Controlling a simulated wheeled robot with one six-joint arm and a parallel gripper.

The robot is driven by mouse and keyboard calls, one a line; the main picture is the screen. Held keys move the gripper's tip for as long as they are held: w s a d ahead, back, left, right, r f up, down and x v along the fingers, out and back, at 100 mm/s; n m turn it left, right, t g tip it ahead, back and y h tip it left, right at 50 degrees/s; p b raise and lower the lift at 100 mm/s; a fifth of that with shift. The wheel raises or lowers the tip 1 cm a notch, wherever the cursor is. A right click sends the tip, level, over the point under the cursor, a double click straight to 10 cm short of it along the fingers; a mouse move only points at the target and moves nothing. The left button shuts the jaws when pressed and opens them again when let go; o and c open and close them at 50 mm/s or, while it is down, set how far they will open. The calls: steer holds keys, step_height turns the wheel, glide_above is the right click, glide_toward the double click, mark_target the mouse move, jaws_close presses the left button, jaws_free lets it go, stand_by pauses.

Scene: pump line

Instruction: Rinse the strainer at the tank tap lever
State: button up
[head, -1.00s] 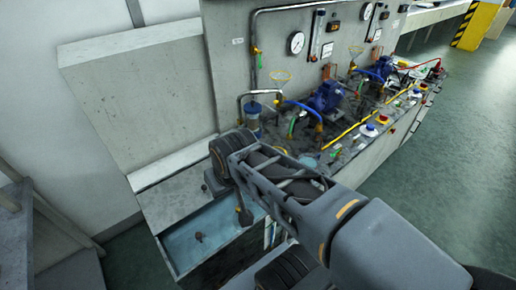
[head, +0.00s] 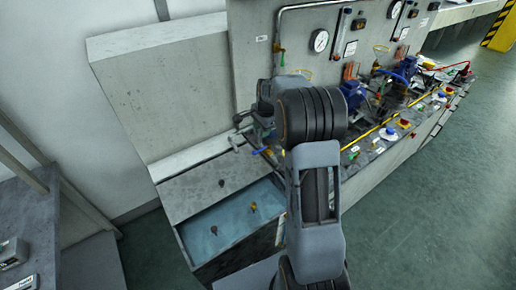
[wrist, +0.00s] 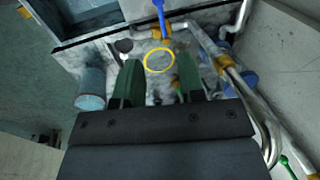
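My gripper (wrist: 159,62) is open in the wrist view, its two green fingers apart with nothing clamped. A thin yellow ring (wrist: 146,63) shows between and just beyond the fingertips; I cannot tell whether it is the strainer's rim. A blue lever (wrist: 158,12) on a brass fitting shows beyond it; I cannot tell whether it is the tank tap lever. In the head view, my wrist is over the left end of the bench and my fingers cannot be made out. The water tank (head: 212,238) is below and left, with a few small dark items in it.
A pale blue cylinder (wrist: 90,88) stands left of my fingers and a metal pipe (wrist: 225,62) runs at the right. A green lever (wrist: 288,163) is at lower right.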

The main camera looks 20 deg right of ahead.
mark_target(258, 151)
steer(key=w+f, duration=0.1)
steer(key=f, duration=0.3)
steer(key=f+p, duration=0.1)
steer(key=f, duration=0.4)
steer(key=w+f+p, duration=0.1)
steer(key=f, duration=0.3)
steer(key=shift+w+a+f, duration=0.15)
steer(key=shift+w+a, duration=0.05)
steer(key=shift+w, duration=0.15)
jaws_close()
